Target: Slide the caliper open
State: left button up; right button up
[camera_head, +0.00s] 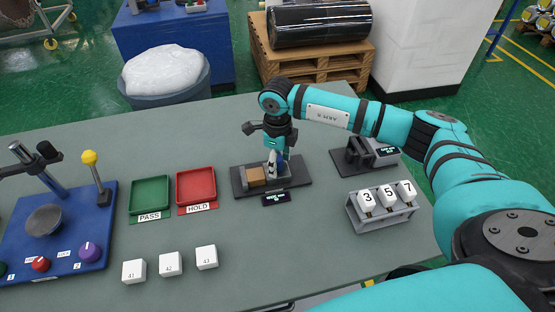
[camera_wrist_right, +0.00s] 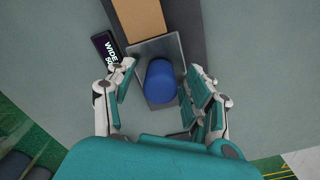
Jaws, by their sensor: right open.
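The caliper (camera_head: 240,190) sits on the grey-green table, a dark bar with a brown block (camera_head: 256,175) and a metal plate at its right part. In the right wrist view, a blue knob (camera_wrist_right: 161,82) stands on the metal plate (camera_wrist_right: 140,52), beside the brown block (camera_wrist_right: 140,18). My right gripper (camera_head: 277,166) points down over the knob. Its open fingers (camera_wrist_right: 160,75) are on either side of the knob, with gaps visible. In the head view the gripper mostly hides the knob. My left gripper is not in view.
A small display (camera_head: 275,199) lies in front of the caliper. A green tray (camera_head: 150,195) and red tray (camera_head: 196,187) are to the left. A black device (camera_head: 352,158) and a rack with numbered blocks (camera_head: 382,207) are to the right. White blocks (camera_head: 171,264) stand in front.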

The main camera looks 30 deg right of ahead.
aim_at(285, 168)
grip_shut()
jog(key=shift+s+d+f+b, duration=0.1)
jog(key=shift+s+d+b, duration=0.1)
jog(key=shift+d+b, duration=0.65)
jog(key=shift+d+p, duration=0.25)
jog(key=shift+p, duration=0.05)
grip_release()
jog(key=shift+a, duration=0.1)
jog(key=shift+r, duration=0.25)
notch_tip(285, 168, up, 12)
jog(key=shift+s+f, duration=0.1)
jog(key=shift+f, duration=0.15)
